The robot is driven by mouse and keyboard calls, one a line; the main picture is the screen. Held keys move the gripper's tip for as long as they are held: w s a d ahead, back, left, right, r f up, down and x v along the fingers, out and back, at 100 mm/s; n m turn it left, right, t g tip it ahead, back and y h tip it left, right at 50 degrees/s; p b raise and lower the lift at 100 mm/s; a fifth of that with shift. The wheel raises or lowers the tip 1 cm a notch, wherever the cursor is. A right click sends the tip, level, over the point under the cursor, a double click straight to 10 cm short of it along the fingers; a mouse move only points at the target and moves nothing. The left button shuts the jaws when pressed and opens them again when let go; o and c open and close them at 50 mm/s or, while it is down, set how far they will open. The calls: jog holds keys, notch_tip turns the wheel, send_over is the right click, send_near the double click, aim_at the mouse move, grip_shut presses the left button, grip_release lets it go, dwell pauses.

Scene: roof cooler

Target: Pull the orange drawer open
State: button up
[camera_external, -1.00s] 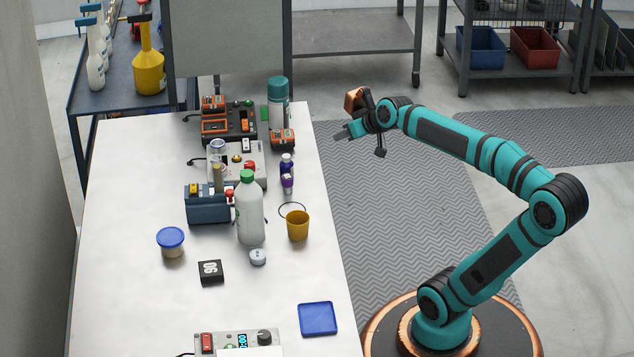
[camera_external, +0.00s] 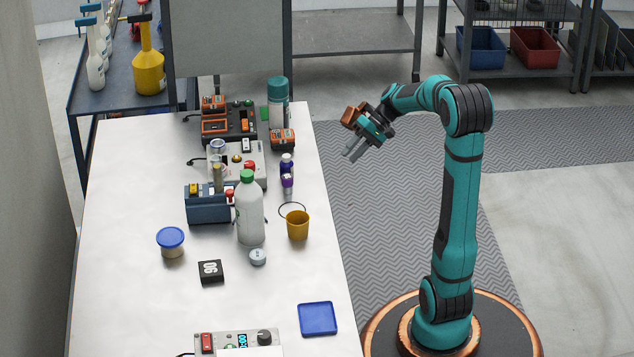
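No orange drawer shows in this view. My gripper (camera_external: 353,154) is raised in the air just right of the white table's right edge, over the grey mat. Its grey fingers point down and to the left, with a small gap between them. It looks open, and nothing shows between the fingers.
The white table (camera_external: 125,300) holds a white bottle (camera_external: 250,212), a yellow cup (camera_external: 298,226), a blue tray (camera_external: 318,318), a blue-lidded jar (camera_external: 171,243) and black-and-orange devices (camera_external: 229,125) at the back. The patterned mat (camera_external: 390,210) is clear.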

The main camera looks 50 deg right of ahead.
jog(key=d+f+m+t+y, duration=0.1)
jog(key=d+f+t+y, duration=0.15)
jog(key=d+y, duration=0.55)
jog(key=w+a+f+h, duration=0.1)
jog(key=w+a, duration=0.2)
jog(key=a, duration=0.3)
jog(key=w+a+f+h, duration=0.1)
jog(key=w+a+f, duration=0.1)
jog(key=a, duration=0.5)
jog(key=shift+w+a+f, duration=0.2)
jog(key=shift+w+f, duration=0.05)
jog(key=shift+w, duration=0.55)
grip_shut()
